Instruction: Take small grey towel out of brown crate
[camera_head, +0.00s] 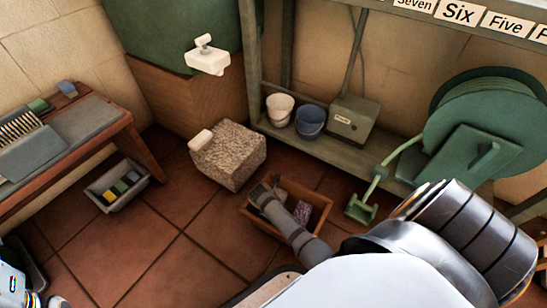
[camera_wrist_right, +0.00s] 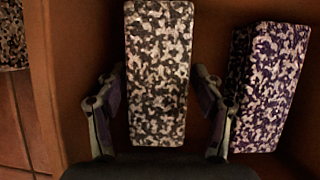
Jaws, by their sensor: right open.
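The brown crate (camera_head: 257,219) stands on the tiled floor, and its inner floor fills most of the right wrist view (camera_wrist_right: 212,38). A folded grey, black and white mottled towel (camera_wrist_right: 158,60) lies in it. A purple and white mottled folded piece (camera_wrist_right: 268,85) lies to its right, also visible in the head view (camera_head: 302,212). My right gripper (camera_head: 262,192) reaches down into the crate. In the right wrist view its open fingers (camera_wrist_right: 158,78) stand on both sides of the grey towel, and I cannot tell whether they touch it.
A speckled stone block (camera_head: 232,158) with a white piece on it stands behind the crate. A green hose reel (camera_head: 485,135) is at the right. A grey bin (camera_head: 105,192) sits by a wooden bench at the left. Open tiled floor lies left of the crate.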

